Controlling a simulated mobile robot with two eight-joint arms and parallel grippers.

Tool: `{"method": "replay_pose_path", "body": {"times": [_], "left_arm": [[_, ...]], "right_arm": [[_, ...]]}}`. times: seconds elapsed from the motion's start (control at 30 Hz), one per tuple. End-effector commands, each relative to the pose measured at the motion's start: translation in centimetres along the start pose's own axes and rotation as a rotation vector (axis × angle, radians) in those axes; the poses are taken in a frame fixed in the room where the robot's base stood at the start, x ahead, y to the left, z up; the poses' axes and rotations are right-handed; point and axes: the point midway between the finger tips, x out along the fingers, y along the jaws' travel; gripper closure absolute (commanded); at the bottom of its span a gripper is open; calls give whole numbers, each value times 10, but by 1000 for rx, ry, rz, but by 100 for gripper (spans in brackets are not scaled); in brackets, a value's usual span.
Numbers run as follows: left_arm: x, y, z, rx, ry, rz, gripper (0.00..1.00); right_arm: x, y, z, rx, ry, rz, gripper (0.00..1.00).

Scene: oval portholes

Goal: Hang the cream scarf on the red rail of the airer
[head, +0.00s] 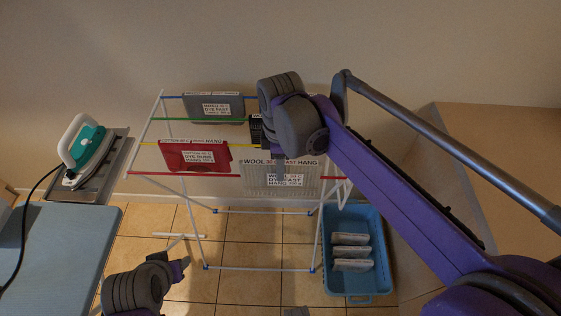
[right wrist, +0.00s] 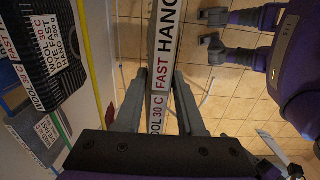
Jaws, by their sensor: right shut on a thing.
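The cream scarf (head: 254,182), with printed wool labels, is at the front right of the airer (head: 185,215). Its front face hangs in front of the red rail (head: 200,175) and hides part of it. Whether its weight rests on the rail, I cannot tell. My right gripper (head: 281,168) is shut on the scarf's top edge from above. In the right wrist view the labelled top edge of the scarf (right wrist: 163,70) runs between the fingers. My left gripper (head: 181,268) is open and empty, low in front of the airer.
A grey cloth (head: 212,103) hangs at the back and a red cloth (head: 195,155) on the yellow rail. A black cloth (right wrist: 45,45) hangs close behind the scarf. A blue basket (head: 355,222) stands right; an iron (head: 83,150) and blue board (head: 62,245) are left.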

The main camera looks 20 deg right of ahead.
Motion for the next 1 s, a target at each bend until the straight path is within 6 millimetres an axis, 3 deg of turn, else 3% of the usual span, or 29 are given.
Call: {"method": "replay_pose_path", "body": {"times": [0.43, 0.97, 1.0], "left_arm": [[19, 0, 16, 0, -11, 0, 50], [23, 0, 18, 0, -13, 0, 50], [23, 0, 18, 0, -13, 0, 50]], "right_arm": [[35, 0, 0, 0, 0, -1, 100], [41, 0, 0, 0, 0, 0, 100], [41, 0, 0, 0, 0, 0, 58]]}}
